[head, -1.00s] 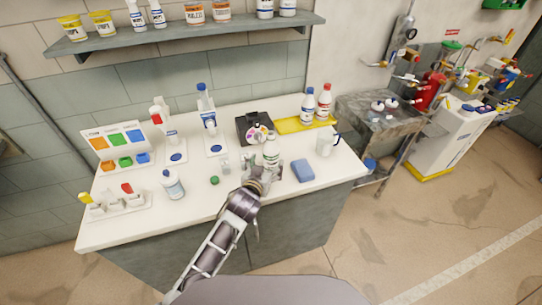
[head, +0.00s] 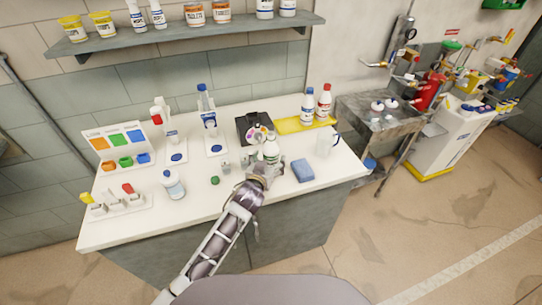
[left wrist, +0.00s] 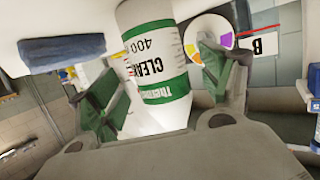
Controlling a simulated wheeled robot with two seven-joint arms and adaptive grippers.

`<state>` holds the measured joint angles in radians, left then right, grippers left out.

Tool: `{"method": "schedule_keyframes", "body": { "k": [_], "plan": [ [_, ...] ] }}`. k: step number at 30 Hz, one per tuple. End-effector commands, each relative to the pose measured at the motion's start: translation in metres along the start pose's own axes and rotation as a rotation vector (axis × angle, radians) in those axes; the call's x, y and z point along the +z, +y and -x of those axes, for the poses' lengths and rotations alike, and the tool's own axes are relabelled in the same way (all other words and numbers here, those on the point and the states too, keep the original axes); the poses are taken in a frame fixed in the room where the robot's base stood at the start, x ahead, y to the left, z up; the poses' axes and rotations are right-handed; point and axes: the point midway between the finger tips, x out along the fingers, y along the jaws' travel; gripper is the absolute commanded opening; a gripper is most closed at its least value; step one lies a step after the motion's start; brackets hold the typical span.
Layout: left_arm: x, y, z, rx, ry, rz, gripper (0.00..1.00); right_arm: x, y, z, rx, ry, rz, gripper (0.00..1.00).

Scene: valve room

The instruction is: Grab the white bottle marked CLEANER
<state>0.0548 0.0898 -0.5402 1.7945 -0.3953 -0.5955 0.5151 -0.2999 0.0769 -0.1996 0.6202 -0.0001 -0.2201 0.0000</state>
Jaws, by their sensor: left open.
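The white bottle marked CLEANER (head: 271,152) stands upright on the white counter (head: 230,190), near its middle. It has green bands and black lettering. In the left wrist view the bottle (left wrist: 155,60) shows large, upside down, between the two fingers. My left gripper (head: 264,172) is at the bottle's near side. In the left wrist view the gripper (left wrist: 165,85) is open, one finger on each side of the bottle. Whether a finger touches it I cannot tell. The bottle's lower part is hidden by the gripper in the head view. My right gripper is not in view.
A blue sponge (head: 303,171) lies just right of the gripper. A black box with a colour wheel (head: 252,126) is behind the bottle. A small green cap (head: 215,181) lies to the left.

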Motion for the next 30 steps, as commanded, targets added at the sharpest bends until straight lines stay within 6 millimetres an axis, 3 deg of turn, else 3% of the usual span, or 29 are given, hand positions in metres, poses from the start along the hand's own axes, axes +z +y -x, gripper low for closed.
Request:
{"method": "schedule_keyframes", "body": {
  "k": [12, 30],
  "plan": [
    [-0.001, 0.001, -0.03, 0.001, 0.0, -0.002, 0.79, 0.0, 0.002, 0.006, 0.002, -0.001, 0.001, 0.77],
    [0.0, 0.001, -0.033, 0.001, 0.0, -0.001, 0.78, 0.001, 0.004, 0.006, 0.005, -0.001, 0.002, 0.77]
  ]
}}
